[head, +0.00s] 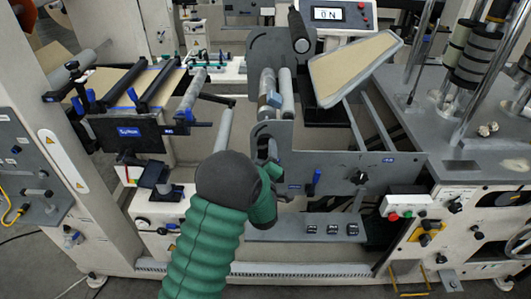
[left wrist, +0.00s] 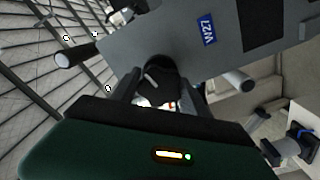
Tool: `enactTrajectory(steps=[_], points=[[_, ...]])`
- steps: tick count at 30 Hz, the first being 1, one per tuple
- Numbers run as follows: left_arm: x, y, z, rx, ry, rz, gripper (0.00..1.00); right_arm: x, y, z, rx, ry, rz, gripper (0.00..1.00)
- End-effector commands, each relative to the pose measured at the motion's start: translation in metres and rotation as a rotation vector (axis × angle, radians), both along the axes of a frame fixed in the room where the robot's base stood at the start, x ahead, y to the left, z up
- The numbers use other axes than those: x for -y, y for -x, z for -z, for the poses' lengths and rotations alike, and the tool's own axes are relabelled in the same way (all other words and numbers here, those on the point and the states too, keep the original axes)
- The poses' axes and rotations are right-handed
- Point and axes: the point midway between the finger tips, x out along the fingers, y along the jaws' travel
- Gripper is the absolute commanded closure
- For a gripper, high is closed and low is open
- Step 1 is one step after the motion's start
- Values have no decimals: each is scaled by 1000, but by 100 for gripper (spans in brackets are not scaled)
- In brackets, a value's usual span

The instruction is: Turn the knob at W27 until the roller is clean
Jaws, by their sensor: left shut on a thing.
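In the left wrist view a dark round knob (left wrist: 163,78) with a pale pointer mark sits under a grey panel (left wrist: 170,35) bearing a blue W27 label (left wrist: 208,29). My left gripper (left wrist: 158,88) is shut on this knob, one finger on each side. In the head view my left gripper (head: 268,155) is at the left edge of the grey side plate; my wrist and green sleeve hide most of it and the knob. Pale upright rollers (head: 287,93) stand just above, with a blue-grey block (head: 272,98) against them. Whether any roller is clean cannot be told. My right gripper is not in view.
A display (head: 328,14) reads 0 N. A tan web panel (head: 352,68) slopes at the upper right. A lower shelf (head: 305,231) with small black switches lies right of my arm. A roller frame (head: 125,130) stands left, a control panel (head: 408,206) right.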

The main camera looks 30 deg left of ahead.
Motion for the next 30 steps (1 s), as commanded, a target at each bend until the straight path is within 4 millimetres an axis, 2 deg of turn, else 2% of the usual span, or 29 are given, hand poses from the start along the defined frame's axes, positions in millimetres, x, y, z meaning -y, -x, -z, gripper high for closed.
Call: enactTrajectory(steps=[1,5,14,30], points=[[2,1,6,-12,6,3,43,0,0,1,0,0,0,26],[2,1,4,-8,6,2,26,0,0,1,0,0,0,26],[1,2,2,-3,5,1,25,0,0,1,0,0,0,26],[37,59,1,0,5,2,25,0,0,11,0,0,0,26]])
